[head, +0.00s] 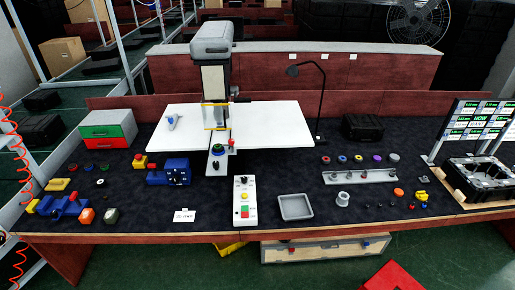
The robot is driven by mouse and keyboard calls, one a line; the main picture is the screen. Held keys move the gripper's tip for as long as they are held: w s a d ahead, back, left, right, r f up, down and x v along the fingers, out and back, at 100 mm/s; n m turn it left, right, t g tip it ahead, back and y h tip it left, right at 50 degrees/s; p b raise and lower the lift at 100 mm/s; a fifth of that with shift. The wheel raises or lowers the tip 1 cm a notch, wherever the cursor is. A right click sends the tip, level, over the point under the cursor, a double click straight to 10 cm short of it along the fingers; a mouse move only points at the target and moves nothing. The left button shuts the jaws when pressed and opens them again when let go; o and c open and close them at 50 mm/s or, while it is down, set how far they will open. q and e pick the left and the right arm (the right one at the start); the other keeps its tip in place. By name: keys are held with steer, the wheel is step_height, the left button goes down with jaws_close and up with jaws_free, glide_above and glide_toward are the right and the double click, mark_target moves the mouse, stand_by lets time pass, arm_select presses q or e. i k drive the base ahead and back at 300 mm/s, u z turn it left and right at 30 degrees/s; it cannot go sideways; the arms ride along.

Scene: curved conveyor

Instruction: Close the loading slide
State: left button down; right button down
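A grey-and-white machine (213,75) stands at the back middle of the bench, at a white board (275,125). What looks like the loading slide (217,169) is a narrow grey piece sticking out past the board's front edge, towards me. Yellow bars (216,128) mark the machine's opening above the board. Neither of my grippers is in view.
A control box (244,202) with coloured buttons and a grey tray (295,207) stand in front of the slide. A blue vise-like block (170,172) is to its left. A rail (359,177) with small parts and a black lamp (322,95) are to the right.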

mark_target(217, 165)
steer(key=z, duration=0.35)
steer(key=i, duration=1.45)
steer(key=u, duration=0.55)
